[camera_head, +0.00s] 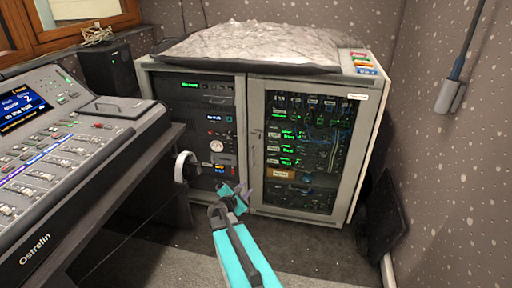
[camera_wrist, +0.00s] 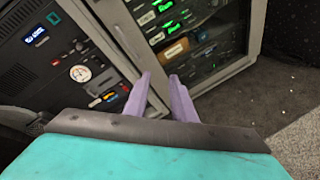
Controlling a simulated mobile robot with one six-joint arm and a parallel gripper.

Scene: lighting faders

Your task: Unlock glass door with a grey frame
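The glass door with a grey frame (camera_head: 350,155) is the right-hand front of a low rack cabinet, and it looks shut. A small dark fitting (camera_head: 257,133) is on its left frame strip; I cannot tell whether it is locked. My gripper (camera_head: 245,187) is low in front of the cabinet, near the gap between the two rack bays, apart from the fitting and below it. In the wrist view my gripper's two purple fingers (camera_wrist: 160,75) stand apart with nothing between them. The door's frame (camera_wrist: 230,65) also shows there, tilted.
The left rack bay (camera_head: 208,120) holds several devices. A mixing console (camera_head: 75,150) stands on the left, with headphones (camera_head: 186,168) hanging at its side. A black bag-like thing (camera_head: 382,215) leans right of the cabinet. The carpet (camera_head: 315,240) before the door is clear.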

